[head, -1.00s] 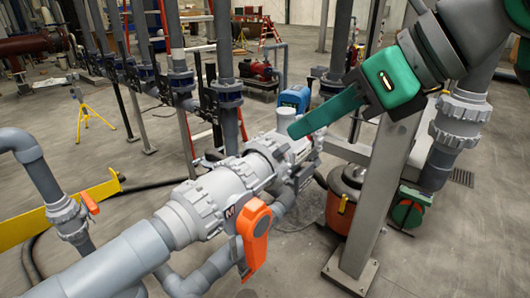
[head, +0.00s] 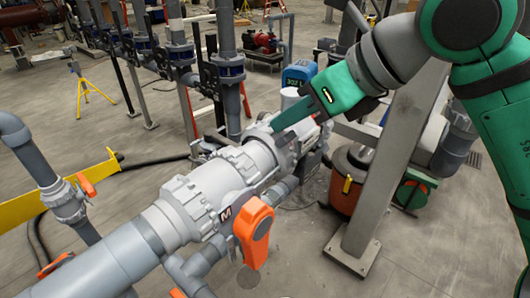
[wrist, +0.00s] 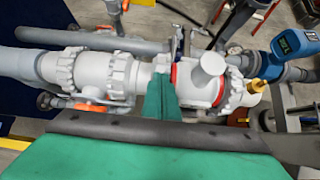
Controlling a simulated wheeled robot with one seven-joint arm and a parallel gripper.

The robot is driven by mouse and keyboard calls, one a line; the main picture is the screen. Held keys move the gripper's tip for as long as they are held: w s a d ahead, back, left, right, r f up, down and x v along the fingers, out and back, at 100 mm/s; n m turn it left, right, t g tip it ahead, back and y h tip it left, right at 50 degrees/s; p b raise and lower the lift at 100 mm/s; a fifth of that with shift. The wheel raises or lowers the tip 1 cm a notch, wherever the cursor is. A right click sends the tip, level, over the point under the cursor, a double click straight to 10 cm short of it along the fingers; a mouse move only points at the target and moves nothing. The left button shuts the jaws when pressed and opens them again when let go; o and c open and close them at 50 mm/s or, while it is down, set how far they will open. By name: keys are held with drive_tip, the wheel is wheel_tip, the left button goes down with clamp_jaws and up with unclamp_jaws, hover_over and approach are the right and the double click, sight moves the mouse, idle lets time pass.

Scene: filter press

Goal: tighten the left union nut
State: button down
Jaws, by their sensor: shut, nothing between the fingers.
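A grey pipe run crosses the head view diagonally. On it sits a valve body (head: 222,182) with ribbed nuts at its left end (head: 187,205) and right end (head: 258,150). Beyond it is the strainer with an upright stub (head: 291,98); the wrist view shows this stub (wrist: 209,62) and red rings (wrist: 174,75) on the strainer's body. A ribbed nut (head: 287,150) lies at the strainer's left end. My green gripper (head: 277,127) is shut and empty, its tip over that nut. In the wrist view my gripper (wrist: 160,100) hides part of it. I cannot tell whether they touch.
An orange valve handle (head: 255,228) sticks out in front of the pipe. A blue meter (head: 299,76) stands behind the strainer. A grey steel post (head: 390,165) and an orange bucket (head: 347,185) stand to the right. Floor is open at the lower right.

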drive_tip(key=shift+w+a+f, duration=0.25)
drive_tip(key=shift+f, duration=0.1)
drive_tip(key=shift+f, duration=0.1)
